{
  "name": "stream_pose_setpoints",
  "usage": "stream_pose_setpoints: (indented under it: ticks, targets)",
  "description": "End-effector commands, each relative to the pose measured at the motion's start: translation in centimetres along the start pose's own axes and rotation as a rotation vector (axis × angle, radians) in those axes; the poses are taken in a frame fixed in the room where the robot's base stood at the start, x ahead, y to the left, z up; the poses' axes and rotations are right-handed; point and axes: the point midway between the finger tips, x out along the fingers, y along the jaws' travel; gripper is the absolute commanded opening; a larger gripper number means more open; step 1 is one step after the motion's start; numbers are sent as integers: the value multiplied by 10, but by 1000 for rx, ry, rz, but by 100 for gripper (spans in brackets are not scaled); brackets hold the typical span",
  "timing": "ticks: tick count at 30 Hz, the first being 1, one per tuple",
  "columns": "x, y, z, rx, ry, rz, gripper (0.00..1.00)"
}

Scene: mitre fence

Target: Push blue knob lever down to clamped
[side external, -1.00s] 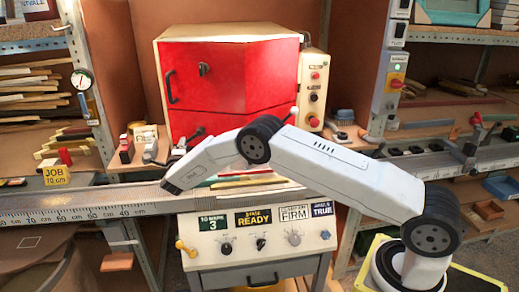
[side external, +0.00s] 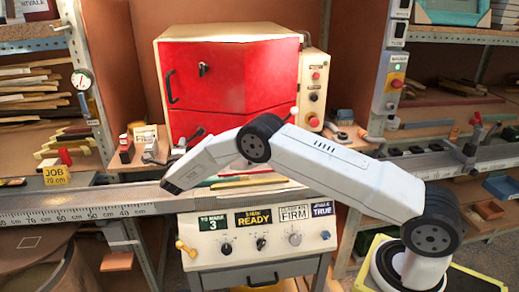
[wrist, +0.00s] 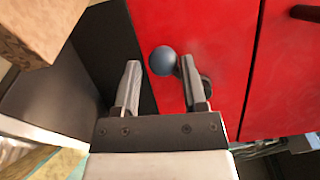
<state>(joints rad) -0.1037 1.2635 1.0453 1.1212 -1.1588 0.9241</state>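In the wrist view the round blue knob (wrist: 163,61) shows in front of a red panel. It lies between the tips of my gripper (wrist: 160,68), nearer the right finger. My gripper is open, with a gap between the knob and the left finger. I cannot tell whether the right finger touches the knob. A dark part by the knob runs behind the right finger, so most of the lever is hidden. In the side view my arm reaches across in front of the red-fronted machine (side external: 235,75). I cannot make out the blue knob or the fingers clearly there.
A wooden block (wrist: 40,25) stands close at the upper left in the wrist view. A metal rail with a scale (side external: 80,208) runs left of my arm. A control panel (side external: 262,235) with several knobs sits below. A switch box (side external: 314,90) is at the machine's right.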

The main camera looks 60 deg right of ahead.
Motion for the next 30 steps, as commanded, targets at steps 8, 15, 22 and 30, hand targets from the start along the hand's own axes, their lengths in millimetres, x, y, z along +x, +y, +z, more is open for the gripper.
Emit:
stream_pose_setpoints:
  ticks: [8, 15, 22, 30]
  targets:
    - [-17, 0, 6, 0, -2, 0, 54]
    - [-33, -1, 11, 1, -2, 0, 54]
    - [-48, 0, 15, 1, -1, 0, 54]
    - [-63, -1, 20, 1, -1, -1, 54]
